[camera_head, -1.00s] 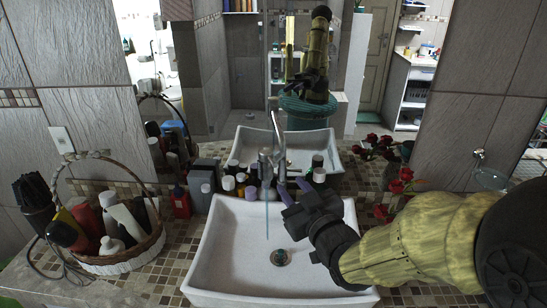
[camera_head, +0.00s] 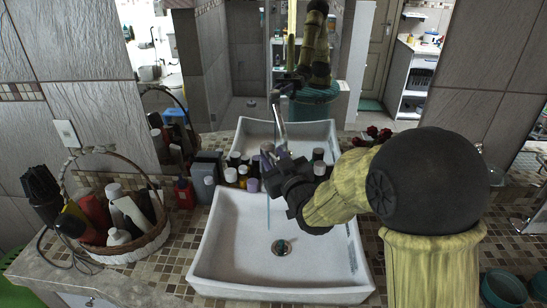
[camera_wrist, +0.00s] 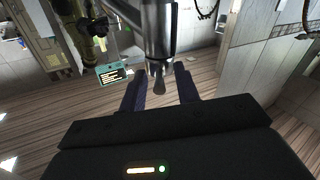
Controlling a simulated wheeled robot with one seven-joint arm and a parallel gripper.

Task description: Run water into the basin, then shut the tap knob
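The white basin (camera_head: 225,250) is set in the tiled counter, its round drain (camera_head: 281,247) in the middle. The chrome tap (camera_head: 279,128) stands at its back edge. A thin stream of water (camera_head: 268,214) falls from the tap into the basin. My gripper (camera_head: 270,163) is at the tap, reaching in from the right and hiding the tap's lower part. In the wrist view the tap's chrome body (camera_wrist: 160,30) hangs at top centre, with the small knob (camera_wrist: 158,76) at its end. My gripper's two fingers (camera_wrist: 161,88) are apart, one on each side of the knob, with visible gaps.
A wicker basket (camera_head: 125,250) of bottles and a black hair dryer (camera_head: 40,188) stand at the left. Several small bottles (camera_head: 230,176) line the counter behind the basin. Red flowers (camera_head: 372,134) are partly hidden behind my arm. A mirror behind reflects the basin and arm.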

